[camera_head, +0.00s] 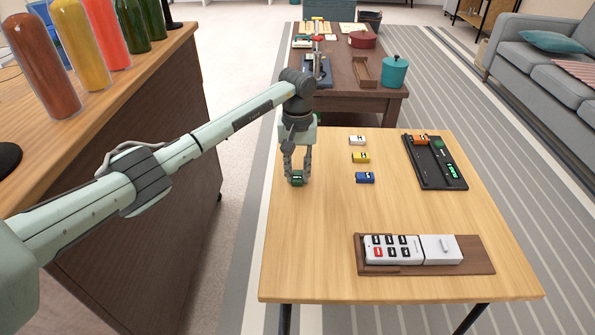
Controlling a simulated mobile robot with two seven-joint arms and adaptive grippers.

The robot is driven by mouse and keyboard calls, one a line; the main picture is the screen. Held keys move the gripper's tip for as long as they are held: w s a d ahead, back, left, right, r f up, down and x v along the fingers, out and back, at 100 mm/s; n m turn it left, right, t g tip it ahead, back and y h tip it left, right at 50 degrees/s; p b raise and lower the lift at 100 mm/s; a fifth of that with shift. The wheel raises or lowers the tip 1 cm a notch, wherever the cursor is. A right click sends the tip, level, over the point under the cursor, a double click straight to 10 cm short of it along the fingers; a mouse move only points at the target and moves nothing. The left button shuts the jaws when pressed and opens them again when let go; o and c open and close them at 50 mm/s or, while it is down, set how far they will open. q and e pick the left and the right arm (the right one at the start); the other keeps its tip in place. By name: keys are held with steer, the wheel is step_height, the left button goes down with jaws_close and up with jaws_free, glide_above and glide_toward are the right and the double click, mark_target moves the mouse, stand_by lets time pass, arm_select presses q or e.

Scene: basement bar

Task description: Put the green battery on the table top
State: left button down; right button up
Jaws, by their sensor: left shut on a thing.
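The green battery (296,178) is between the fingers of my left gripper (297,172), near the left edge of the wooden table top (310,223). The gripper points down and is shut on the battery. The battery is at or just above the surface; I cannot tell if it touches. White (357,140), yellow (360,157) and blue (365,177) batteries lie in a column to its right. My right gripper is not in view.
A black charger (447,181) with an orange battery (420,139) lies at the right of the table. A remote (393,248) and its cover (441,249) sit on a brown tray (484,257) in front. A bar counter with bottles stands left. The front left of the table top is bare.

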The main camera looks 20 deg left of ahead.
arm_select(q)
steer(key=c, duration=1.3)
jaws_free()
